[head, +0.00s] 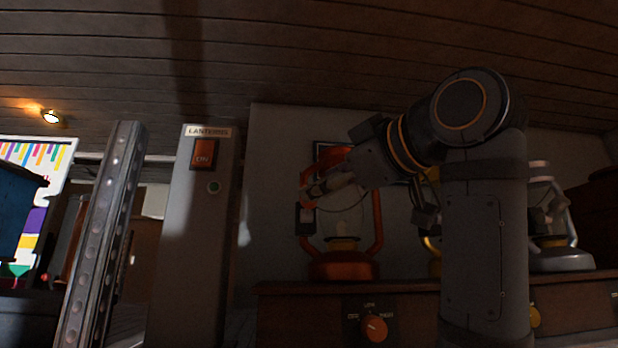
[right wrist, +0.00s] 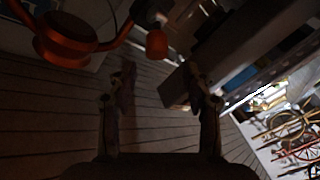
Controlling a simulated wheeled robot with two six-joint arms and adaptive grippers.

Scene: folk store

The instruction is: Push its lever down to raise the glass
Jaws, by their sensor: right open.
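An orange-red lantern (head: 343,266) stands upright on a wooden cabinet in the head view. Its clear glass (head: 343,222) shows faintly between the side tubes, above the burner. A small dark block (head: 305,219) sits at its left tube; I cannot tell whether this is the lever. My right gripper (head: 318,188) is in front of the lantern's upper left part, pointing left. In the right wrist view, my right gripper (right wrist: 160,88) has its fingers apart with nothing between them. The lantern's orange part (right wrist: 65,38) is at the upper left, with a small orange piece (right wrist: 157,43) beyond the fingers. My left gripper is out of view.
A yellow lantern (head: 432,243), mostly hidden by my right arm, and a grey lantern (head: 562,258) stand to the right. The cabinet (head: 300,315) has an orange knob (head: 374,328). A grey post (head: 185,250) with a red switch (head: 204,154) stands to the left.

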